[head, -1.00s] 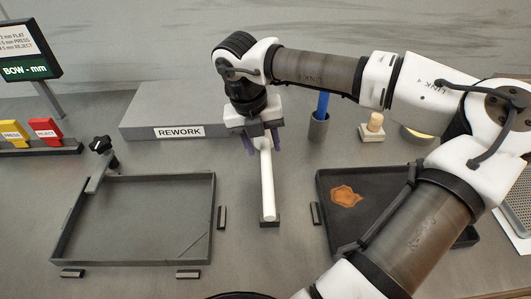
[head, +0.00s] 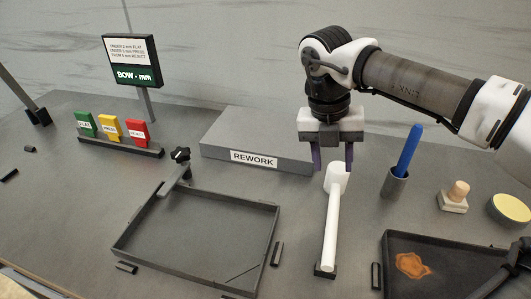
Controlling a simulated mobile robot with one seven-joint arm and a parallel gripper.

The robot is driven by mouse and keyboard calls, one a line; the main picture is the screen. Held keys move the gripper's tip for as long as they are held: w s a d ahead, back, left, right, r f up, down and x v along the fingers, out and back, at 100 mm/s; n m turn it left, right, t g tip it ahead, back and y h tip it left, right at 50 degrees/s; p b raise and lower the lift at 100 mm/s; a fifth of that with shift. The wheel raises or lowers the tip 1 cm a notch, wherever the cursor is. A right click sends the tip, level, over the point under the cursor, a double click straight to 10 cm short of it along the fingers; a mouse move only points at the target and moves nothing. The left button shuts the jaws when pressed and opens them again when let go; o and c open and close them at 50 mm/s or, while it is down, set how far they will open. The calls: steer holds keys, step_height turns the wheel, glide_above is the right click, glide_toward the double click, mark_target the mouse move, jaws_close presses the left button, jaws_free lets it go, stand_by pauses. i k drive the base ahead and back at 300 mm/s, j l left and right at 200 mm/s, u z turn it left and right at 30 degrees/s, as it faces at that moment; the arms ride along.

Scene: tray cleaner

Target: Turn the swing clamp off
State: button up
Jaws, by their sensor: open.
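The swing clamp, with a black star knob (head: 180,155) on a grey arm (head: 173,181), stands at the back edge of the empty grey tray (head: 268,238). Its arm reaches over the tray's back rim; whether it presses on anything I cannot tell. My gripper (head: 333,160) is open and empty, pointing down, well to the right of the clamp. Its purple fingers are apart just above and behind the head of a white mallet-like tool (head: 333,218).
The grey REWORK block (head: 225,140) lies behind the clamp. Green, yellow and red tags (head: 109,127) stand at the back left near the BOW sign (head: 133,62). A blue-handled tool in a cup (head: 395,183) and a dark tray (head: 400,238) with a brown stain are at right.

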mark_target(181, 154)
steer(key=j+u, duration=0.4)
steer(key=i+j+u, duration=0.1)
steer(key=j+u, duration=0.25)
